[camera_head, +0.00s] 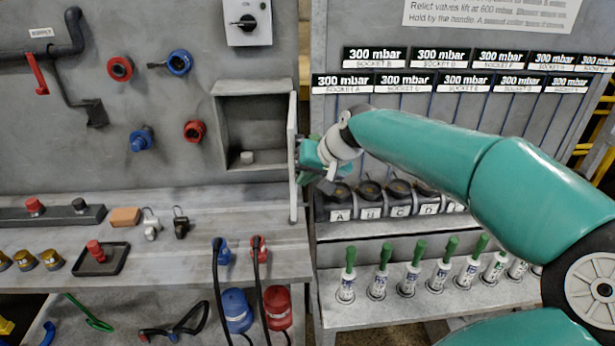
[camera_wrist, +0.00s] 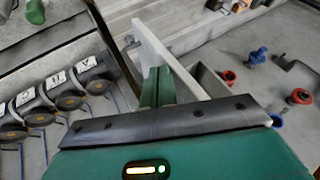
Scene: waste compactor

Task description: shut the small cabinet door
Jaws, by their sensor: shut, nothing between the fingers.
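The cabinet also shows there (camera_wrist: 210,82), beyond the door.
A workbench (camera_head: 200,195) with buttons and small parts runs below the cabinet. Red and blue knobs (camera_head: 193,131) stick out at its left. A row of lettered black sockets (camera_head: 370,200) and several green-handled valves (camera_head: 411,265) sit to the right, below my arm.

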